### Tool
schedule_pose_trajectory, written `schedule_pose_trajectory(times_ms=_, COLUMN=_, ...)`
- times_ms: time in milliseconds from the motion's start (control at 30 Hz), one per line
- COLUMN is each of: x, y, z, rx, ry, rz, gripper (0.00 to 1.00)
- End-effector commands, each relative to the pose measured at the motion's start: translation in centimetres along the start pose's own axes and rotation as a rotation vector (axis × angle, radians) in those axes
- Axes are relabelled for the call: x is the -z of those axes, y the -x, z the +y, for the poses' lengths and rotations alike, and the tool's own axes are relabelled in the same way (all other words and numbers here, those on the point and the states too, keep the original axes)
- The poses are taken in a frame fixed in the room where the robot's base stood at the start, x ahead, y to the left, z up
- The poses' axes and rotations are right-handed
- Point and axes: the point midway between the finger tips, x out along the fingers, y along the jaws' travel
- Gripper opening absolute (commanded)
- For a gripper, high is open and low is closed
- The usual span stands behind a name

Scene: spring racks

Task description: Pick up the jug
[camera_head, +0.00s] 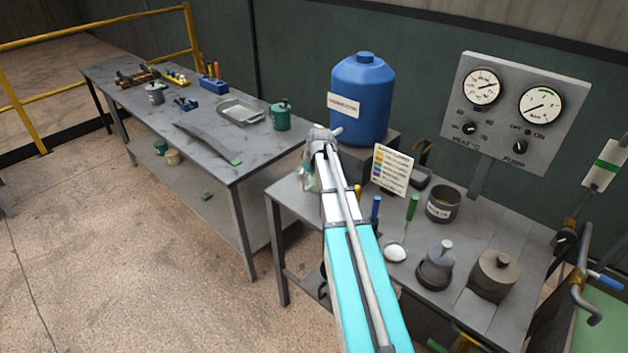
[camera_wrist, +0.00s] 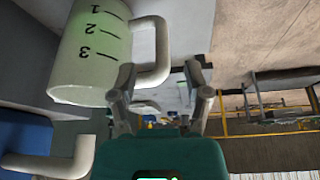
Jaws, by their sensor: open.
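The jug (camera_wrist: 88,50) is pale and translucent with dark level marks 1, 2 and 3. It appears upside down in the wrist view, with its looped handle (camera_wrist: 160,50) on the right. My gripper (camera_wrist: 160,82) is open, with its two fingers apart and nothing clearly held between them. The handle's lower end reaches close to the left finger; I cannot tell whether they touch. In the head view a pale part of the jug (camera_head: 308,178) shows beside my arm, which hides most of it and the fingertips.
A blue drum (camera_head: 362,95) stands behind my arm. A label card (camera_head: 393,170), a dark pot (camera_head: 443,203), a grey flask (camera_head: 435,268) and a lidded vessel (camera_head: 493,275) crowd the near bench. The long bench (camera_head: 215,160) at left holds a tray (camera_head: 240,111) and a green mug (camera_head: 281,116).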

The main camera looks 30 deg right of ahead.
Motion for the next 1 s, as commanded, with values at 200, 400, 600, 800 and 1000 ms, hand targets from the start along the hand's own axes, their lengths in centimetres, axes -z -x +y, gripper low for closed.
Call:
schedule_pose_trajectory(times_ms=200, x=0.0, y=-1.4, z=-0.1, rx=0.0, ry=0.001, rz=0.0, gripper=0.62)
schedule_pose_trajectory(times_ms=400, x=0.1, y=-3.1, z=-0.2, rx=0.0, ry=0.001, rz=0.0, gripper=0.62)
schedule_pose_trajectory(times_ms=600, x=0.1, y=-4.6, z=-0.3, rx=0.0, ry=0.001, rz=0.0, gripper=0.62)
schedule_pose_trajectory(times_ms=800, x=0.1, y=-5.2, z=-0.3, rx=0.0, ry=0.001, rz=0.0, gripper=0.62)
schedule_pose_trajectory(times_ms=1000, x=0.2, y=-5.1, z=-0.4, rx=0.0, ry=0.001, rz=0.0, gripper=0.62)
